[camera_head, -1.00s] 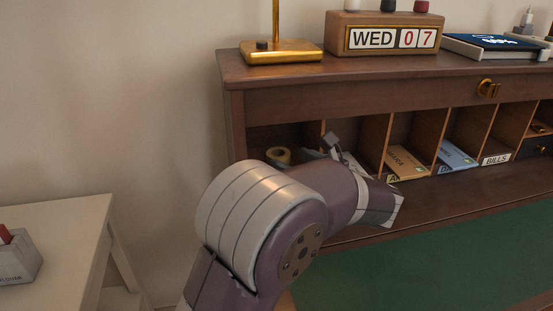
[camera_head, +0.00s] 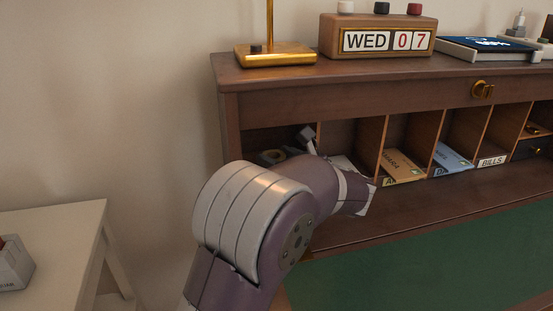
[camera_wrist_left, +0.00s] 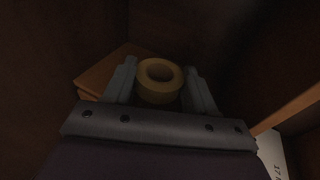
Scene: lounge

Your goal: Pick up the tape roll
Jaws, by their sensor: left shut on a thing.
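The tape roll (camera_wrist_left: 160,80) is a yellow-tan ring. In the left wrist view it sits between the two fingers of my left gripper (camera_wrist_left: 160,86), which is shut on it. My left arm hides the lower part of that cubby. I cannot tell whether the roll touches what lies below it. My right gripper is not in view.
A brown flat object (camera_wrist_left: 104,72) lies beside the fingers in the cubby. Dividers and a low shelf top (camera_head: 340,85) enclose it. Envelopes (camera_head: 403,166) fill cubbies to the right. A gold lamp base (camera_head: 275,54) and a calendar block (camera_head: 378,37) stand above.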

